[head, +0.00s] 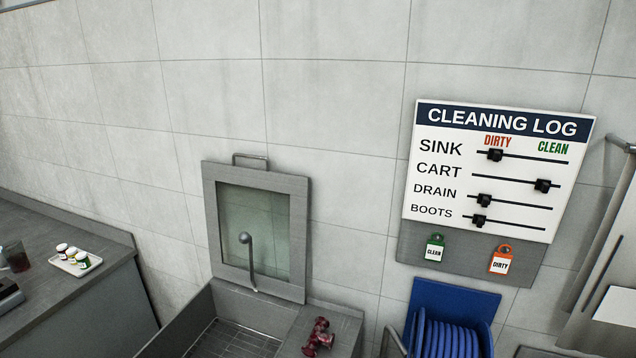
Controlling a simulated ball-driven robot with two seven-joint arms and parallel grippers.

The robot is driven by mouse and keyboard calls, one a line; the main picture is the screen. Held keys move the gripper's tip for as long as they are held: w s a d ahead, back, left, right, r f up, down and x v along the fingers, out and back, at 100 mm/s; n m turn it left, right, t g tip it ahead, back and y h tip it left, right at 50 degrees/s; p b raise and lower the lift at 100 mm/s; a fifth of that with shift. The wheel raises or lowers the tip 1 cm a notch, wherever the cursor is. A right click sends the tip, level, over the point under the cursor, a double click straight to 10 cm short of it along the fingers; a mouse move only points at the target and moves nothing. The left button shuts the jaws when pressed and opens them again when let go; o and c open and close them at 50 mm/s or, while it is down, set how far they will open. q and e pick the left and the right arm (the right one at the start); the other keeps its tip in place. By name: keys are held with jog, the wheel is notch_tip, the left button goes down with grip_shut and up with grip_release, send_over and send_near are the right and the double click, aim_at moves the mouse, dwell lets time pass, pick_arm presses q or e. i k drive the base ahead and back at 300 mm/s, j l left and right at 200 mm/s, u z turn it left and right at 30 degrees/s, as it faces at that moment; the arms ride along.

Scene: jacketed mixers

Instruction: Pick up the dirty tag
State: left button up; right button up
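The dirty tag (501,262) is orange with a white label reading "DIRTY". It hangs on the grey strip (410,250) below the cleaning log board (432,180), toward the right of the head view. A green tag (435,249) reading "CLEAN" hangs to its left on the same strip. Neither of my grippers shows in the head view.
A sink (190,315) with a red valve-like object (318,338) on its right ledge stands below the board's left. A blue hose reel (446,338) sits under the tags. A counter (105,272) with a small tray (77,263) is at left. Pipes run at the right edge.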

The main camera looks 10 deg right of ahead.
aim_at(501, 261)
jog(key=z, duration=1.45)
